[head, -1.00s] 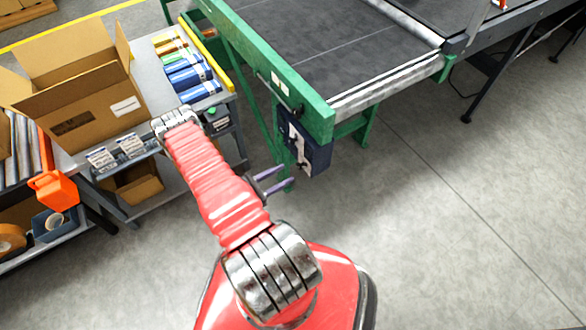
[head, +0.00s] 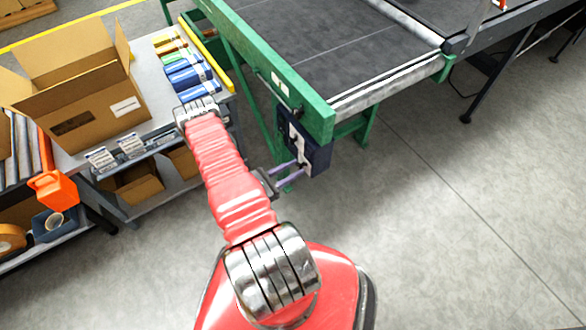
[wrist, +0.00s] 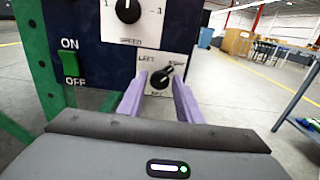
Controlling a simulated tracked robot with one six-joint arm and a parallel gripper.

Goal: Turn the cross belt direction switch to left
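The cross belt direction switch (wrist: 161,78) is a black rotary knob on a white plate, low on the dark blue control box (head: 318,157). Its pointer is turned up and to the right, away from the LEFT label (wrist: 147,58). My gripper (wrist: 159,82) is open, with its two purple fingers to the left and right of the knob in the wrist view. I cannot tell whether the fingertips touch the plate. In the head view my gripper (head: 298,169) is at the front of the box, and the knob is hard to make out.
A speed dial (wrist: 128,8) sits above the switch, and a green ON/OFF rocker (wrist: 70,64) is to its left. The green conveyor frame (head: 318,117) rises over the box. A workbench with an open carton (head: 100,100) is to the left. Floor at right is clear.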

